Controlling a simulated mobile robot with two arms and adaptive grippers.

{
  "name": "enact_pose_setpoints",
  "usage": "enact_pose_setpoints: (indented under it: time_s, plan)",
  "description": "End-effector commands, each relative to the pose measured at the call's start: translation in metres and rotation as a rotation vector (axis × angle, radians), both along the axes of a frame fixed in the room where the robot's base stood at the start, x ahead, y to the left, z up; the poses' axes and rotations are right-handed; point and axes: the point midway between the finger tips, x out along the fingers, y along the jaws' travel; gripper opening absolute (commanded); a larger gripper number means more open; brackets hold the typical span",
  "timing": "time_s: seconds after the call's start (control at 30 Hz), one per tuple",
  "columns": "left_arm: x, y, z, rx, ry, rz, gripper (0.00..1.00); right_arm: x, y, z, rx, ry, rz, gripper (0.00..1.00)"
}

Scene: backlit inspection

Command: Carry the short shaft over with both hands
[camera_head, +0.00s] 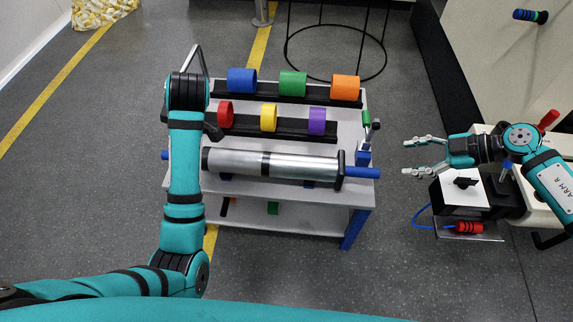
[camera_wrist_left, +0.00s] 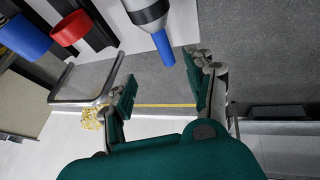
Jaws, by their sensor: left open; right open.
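The short shaft (camera_head: 285,166) is a silver cylinder with dark bands and a blue stub at each end. It lies left to right along the front of a light-topped table (camera_head: 350,197). My right gripper (camera_head: 407,157) is open and empty, to the right of the right blue stub and apart from it. My left gripper is mostly hidden behind its own arm in the head view. In the left wrist view my left gripper (camera_wrist_left: 165,97) is open and empty. The shaft's blue stub (camera_wrist_left: 163,48) shows beyond the fingers, near the gap between them.
Behind the shaft, black racks hold blue (camera_head: 242,81), green (camera_head: 292,84), orange (camera_head: 345,88), red (camera_head: 225,112), yellow (camera_head: 268,117) and purple (camera_head: 317,121) rings. A small blue clamp-like post (camera_head: 364,155) stands at the table's right edge. A white box (camera_head: 463,192) is below my right gripper.

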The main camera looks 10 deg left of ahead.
Motion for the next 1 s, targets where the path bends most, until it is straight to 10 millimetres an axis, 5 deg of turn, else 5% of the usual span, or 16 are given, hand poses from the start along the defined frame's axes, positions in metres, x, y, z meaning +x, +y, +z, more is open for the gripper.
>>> enact_pose_setpoints:
  time_s: [0.13,0.47,0.67,1.0]
  plan:
    - [0.000,0.000,0.005,-0.018,0.008,0.064,0.55,-0.002,-0.026,-0.005,-0.073,0.062,-0.017,0.55]
    - [0.000,0.001,0.002,-0.017,0.009,0.064,0.55,-0.002,-0.024,-0.006,-0.071,0.063,-0.016,0.55]
    - [0.004,0.010,-0.018,-0.016,0.014,0.064,0.55,0.002,-0.008,-0.021,-0.068,0.064,-0.014,0.55]
    - [0.020,0.036,-0.078,-0.017,0.014,0.063,0.55,0.014,0.041,-0.067,-0.066,0.064,-0.013,0.55]
